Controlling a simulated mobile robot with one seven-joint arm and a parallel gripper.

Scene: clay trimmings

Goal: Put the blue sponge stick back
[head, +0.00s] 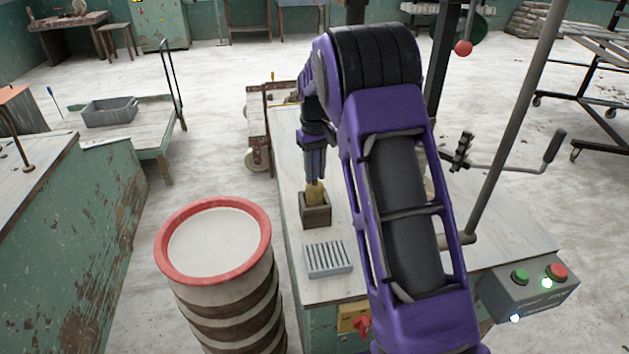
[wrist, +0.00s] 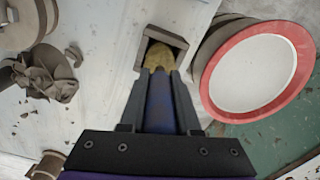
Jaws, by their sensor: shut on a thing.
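The blue sponge stick has a blue handle (wrist: 160,108) and a yellowish sponge end (wrist: 161,58). My gripper (head: 314,172) is shut on the handle, which lies between its two fingers in the wrist view (wrist: 160,80). The sponge end (head: 315,193) points down at the mouth of a small square brown holder (head: 316,217) on the pale bench top (head: 290,185). In the wrist view, the sponge overlaps the opening of the holder (wrist: 178,41). The sponge's lower end is hidden, so I cannot tell how deep it sits.
A ribbed grey tray (head: 328,259) lies in front of the holder. A drum with a red rim (head: 166,262) stands left of the bench. Clay trimmings (wrist: 48,76) lie on the bench in the wrist view. A button box (head: 527,291) is at the right edge.

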